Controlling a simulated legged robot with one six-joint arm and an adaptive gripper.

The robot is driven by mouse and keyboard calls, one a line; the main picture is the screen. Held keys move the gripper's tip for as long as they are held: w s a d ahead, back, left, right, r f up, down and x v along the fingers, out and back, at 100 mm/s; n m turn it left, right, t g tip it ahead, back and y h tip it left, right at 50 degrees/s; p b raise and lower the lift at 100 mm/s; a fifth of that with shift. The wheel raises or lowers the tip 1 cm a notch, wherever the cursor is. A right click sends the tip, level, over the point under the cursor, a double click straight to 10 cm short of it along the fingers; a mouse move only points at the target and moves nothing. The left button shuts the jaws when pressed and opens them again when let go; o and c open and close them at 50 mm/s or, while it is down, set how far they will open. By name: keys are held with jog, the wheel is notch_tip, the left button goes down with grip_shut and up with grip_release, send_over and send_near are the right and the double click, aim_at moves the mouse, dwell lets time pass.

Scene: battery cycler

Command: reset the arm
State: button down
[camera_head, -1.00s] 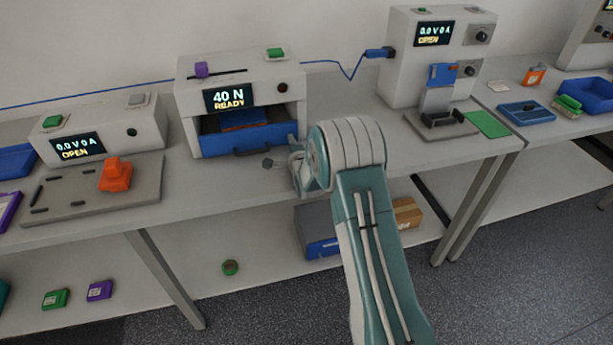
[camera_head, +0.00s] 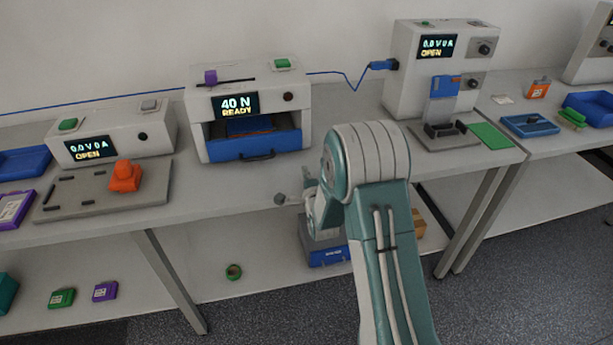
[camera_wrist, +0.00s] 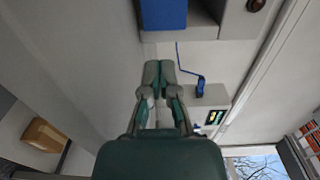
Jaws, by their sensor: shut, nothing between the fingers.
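My arm rises from the bottom of the head view and bends at a large teal and white joint in front of the bench. My gripper (camera_wrist: 159,73) shows in the middle of the wrist view, its two fingers together with nothing between them. In the head view the arm's end lies left of the joint, near the bench's front edge, and is partly hidden by my arm. The gripper is apart from the press machine (camera_head: 250,112), which reads "40 N READY" and has a blue drawer (camera_head: 255,146) at its front.
A left cycler (camera_head: 115,135) reads "0.0 V 0 A OPEN", with an orange block (camera_head: 125,177) on the grey plate before it. A right cycler (camera_head: 400,65) has a blue plug at its side. The bench (camera_head: 225,190) is clear between press and front edge. A cardboard box (camera_wrist: 45,135) shows below.

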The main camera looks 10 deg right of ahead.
jog(key=shift+s, duration=0.7)
jog(key=s+r+n+g, duration=0.6)
jog(key=s+r+n, duration=0.3)
jog(key=s+r, duration=0.45)
jog(key=s+r+n+g, duration=0.1)
jog(key=s+n+g, duration=0.1)
jog(key=s, duration=0.6)
jog(key=s+a+r+n+g, duration=0.1)
jog(key=s+n, duration=0.3)
jog(key=s, duration=0.4)
jog(key=s+r+n+g, duration=0.2)
jog(key=s+n+g, duration=0.1)
jog(key=s, duration=0.6)
jog(key=shift+a+r, duration=0.25)
jog(key=shift+r, duration=0.1)
